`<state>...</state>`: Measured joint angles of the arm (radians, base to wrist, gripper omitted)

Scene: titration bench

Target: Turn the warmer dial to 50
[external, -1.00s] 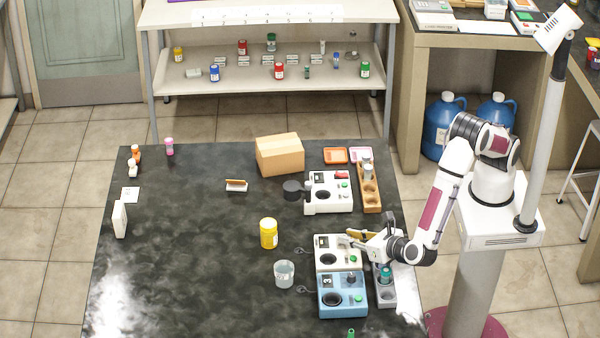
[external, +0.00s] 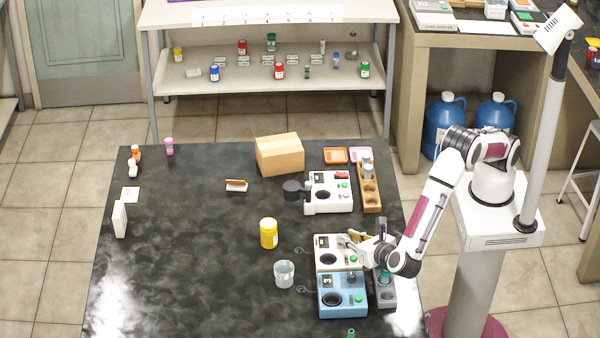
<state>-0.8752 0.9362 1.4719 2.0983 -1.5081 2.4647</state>
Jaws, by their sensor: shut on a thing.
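A white bench unit (external: 325,253) with a dark round well stands at the right side of the black table, just behind a blue unit (external: 330,302). My gripper (external: 350,242) is down at the back right of the white unit's top and is shut. The small part between its fingers is hidden, and appears to be the unit's dial. The dial's pointer and setting cannot be read. The blue unit has a small display, a dark knob (external: 351,278), a dark well and a green button.
A grey rack (external: 386,299) stands right of the blue unit, partly under my wrist. A glass beaker (external: 284,274) and a yellow jar (external: 268,233) stand to the left. Another white unit (external: 330,193) and a wooden rack (external: 371,197) are behind. The table's middle left is clear.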

